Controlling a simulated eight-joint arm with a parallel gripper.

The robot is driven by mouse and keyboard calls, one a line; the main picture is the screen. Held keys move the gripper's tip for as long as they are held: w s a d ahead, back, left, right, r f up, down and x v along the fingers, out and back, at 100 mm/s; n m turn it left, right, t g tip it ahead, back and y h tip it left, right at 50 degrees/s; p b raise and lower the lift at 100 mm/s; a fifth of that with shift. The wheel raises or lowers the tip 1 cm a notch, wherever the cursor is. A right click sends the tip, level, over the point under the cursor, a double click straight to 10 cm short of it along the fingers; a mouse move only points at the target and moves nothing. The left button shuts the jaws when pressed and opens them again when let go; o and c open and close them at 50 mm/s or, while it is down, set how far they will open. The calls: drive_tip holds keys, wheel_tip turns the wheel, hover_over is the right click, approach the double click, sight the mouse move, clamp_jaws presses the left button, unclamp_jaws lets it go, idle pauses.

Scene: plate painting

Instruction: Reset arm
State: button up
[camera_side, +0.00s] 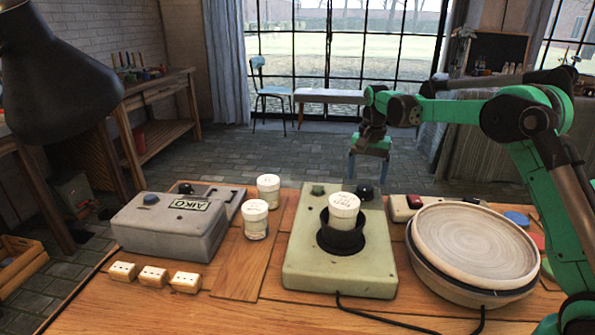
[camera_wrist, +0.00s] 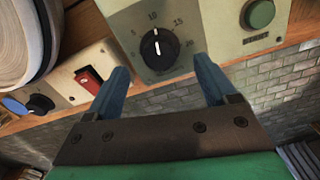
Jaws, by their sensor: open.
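My gripper (camera_side: 368,165) hangs in the air at the back of the table in the side view, behind the pale green machine (camera_side: 303,258). Its two blue fingers are apart with nothing between them. In the wrist view my gripper (camera_wrist: 160,88) is open, and the machine's black dial (camera_wrist: 157,45) shows beyond the fingertips. A white lidded jar (camera_side: 344,207) stands upright in the black cup (camera_side: 340,243) on the machine. My gripper is apart from that jar.
Two more lidded jars (camera_side: 255,219) (camera_side: 268,188) stand on a wooden board left of the machine. A grey box (camera_side: 170,228) and several small white blocks (camera_side: 153,274) are farther left. A plate turntable (camera_side: 478,245) stands right, beside a red switch (camera_wrist: 90,80).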

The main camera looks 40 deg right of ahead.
drive_tip(key=shift+r, duration=1.3)
drive_tip(key=shift+a+r, duration=0.1)
drive_tip(key=s+a+r+n+t, duration=0.4)
drive_tip(key=s+a+r+n, duration=0.25)
drive_tip(key=a, duration=0.35)
drive_tip(key=s+a+f+n+t, duration=0.3)
drive_tip(key=s+a, duration=0.3)
drive_tip(key=s, duration=0.3)
drive_tip(key=shift+f+n, duration=0.85)
drive_tip(key=shift+f, duration=0.05)
